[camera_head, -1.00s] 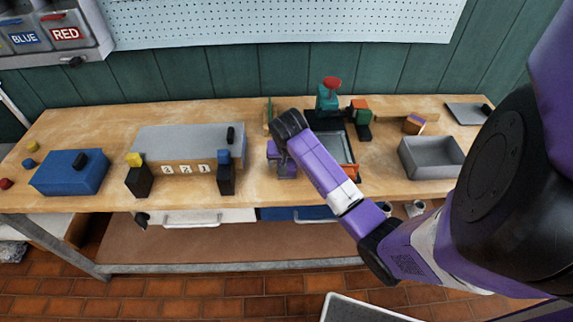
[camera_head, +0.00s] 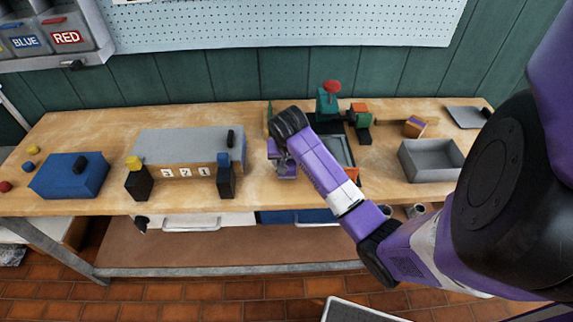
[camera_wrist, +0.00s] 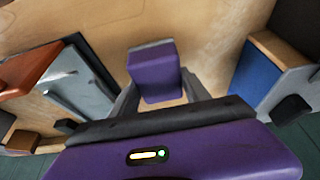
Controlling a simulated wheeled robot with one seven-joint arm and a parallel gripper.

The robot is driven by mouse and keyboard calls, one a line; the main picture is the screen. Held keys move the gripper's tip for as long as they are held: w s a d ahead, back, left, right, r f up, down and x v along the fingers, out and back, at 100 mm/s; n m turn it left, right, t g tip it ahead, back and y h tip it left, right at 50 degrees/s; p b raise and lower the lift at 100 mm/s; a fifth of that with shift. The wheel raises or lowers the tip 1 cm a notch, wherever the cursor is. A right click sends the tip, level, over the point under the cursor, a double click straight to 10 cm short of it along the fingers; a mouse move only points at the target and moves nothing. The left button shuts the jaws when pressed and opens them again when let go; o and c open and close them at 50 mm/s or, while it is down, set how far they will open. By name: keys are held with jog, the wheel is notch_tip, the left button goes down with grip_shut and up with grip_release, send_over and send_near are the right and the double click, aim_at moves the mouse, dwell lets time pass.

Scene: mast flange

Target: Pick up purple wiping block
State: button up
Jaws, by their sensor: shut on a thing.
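The purple wiping block (camera_wrist: 153,74) shows in the wrist view, purple with a grey strip along its far edge. My gripper (camera_wrist: 158,90) is shut on it, one finger at each side. The wooden bench top lies behind the block; I cannot tell whether the block touches it. In the head view my gripper (camera_head: 283,168) is low over the middle of the bench. There I cannot tell the block apart from the purple hand.
A grey-topped box with number tiles (camera_head: 185,172) stands left of my gripper, with a blue box (camera_head: 70,177) farther left. A green device with a red knob (camera_head: 328,98) stands behind. A grey tray (camera_head: 432,160) is at right. Bare bench lies in front.

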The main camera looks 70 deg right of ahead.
notch_tip(320, 180, up, 18)
jog(key=p, duration=0.3)
jog(key=shift+r, duration=0.2)
dwell(0.4)
